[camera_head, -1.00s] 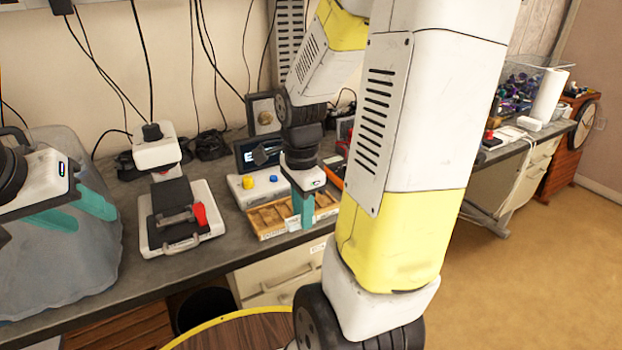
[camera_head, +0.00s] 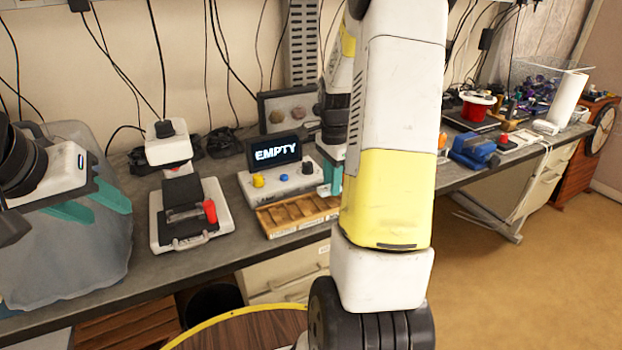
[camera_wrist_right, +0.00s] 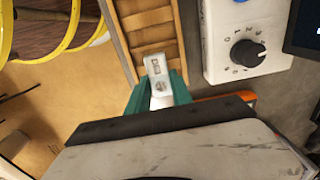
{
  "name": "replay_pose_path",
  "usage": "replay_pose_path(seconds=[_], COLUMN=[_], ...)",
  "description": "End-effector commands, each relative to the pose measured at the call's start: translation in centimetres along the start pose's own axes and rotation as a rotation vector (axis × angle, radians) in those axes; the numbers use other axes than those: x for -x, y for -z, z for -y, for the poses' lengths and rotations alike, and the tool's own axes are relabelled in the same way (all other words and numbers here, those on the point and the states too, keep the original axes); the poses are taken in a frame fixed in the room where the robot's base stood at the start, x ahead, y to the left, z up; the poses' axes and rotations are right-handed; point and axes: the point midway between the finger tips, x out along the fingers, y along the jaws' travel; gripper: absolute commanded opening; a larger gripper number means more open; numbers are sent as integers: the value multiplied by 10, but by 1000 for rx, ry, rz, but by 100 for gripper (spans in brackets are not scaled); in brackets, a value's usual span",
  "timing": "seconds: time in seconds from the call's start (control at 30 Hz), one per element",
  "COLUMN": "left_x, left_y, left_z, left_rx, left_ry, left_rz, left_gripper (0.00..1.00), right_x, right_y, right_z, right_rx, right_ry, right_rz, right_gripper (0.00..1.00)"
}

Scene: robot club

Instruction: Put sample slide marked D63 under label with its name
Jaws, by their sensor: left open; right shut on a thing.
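My right gripper (camera_wrist_right: 160,97) is shut on a pale sample slide (camera_wrist_right: 157,66) with dark marking at its far end; the marking is too small to read surely. In the right wrist view the slide's tip overlaps the near end of the wooden compartment tray (camera_wrist_right: 125,45). In the head view my right gripper (camera_head: 330,184) is at the right end of this tray (camera_head: 270,226), partly hidden by my own arm. The tray's labels are not readable. My left gripper (camera_head: 102,208) is open and empty at the left, in front of a grey covered shape.
A blue tool (camera_head: 474,150) and red spool (camera_head: 477,108) are further right on the bench.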

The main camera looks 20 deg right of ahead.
Motion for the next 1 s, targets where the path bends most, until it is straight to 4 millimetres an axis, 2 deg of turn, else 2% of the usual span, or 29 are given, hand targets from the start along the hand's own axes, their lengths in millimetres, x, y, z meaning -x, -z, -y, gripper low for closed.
replay_pose_path(seconds=[0.1,0.17,0.5,0.53,0.63,1.0], left_x=[0,0,0,0,0,0], left_y=[0,0,0,0,0,0], left_z=[0,0,0,0,0,0], left_rx=[0,0,0,0,0,0], left_ry=[0,0,0,0,0,0], left_rz=[0,0,0,0,0,0], left_gripper=[43,43,43,43,43,43], right_x=[-19,-23,-26,-27,-26,-23], right_y=[0,0,0,0,0,0], right_z=[-1,-1,-1,-1,-1,0], right_rx=[-1,0,0,0,0,0], right_ry=[-5,-2,-2,-2,-2,1], right_rz=[1,1,0,1,0,0], right_gripper=[0,0,0,28,48,48])
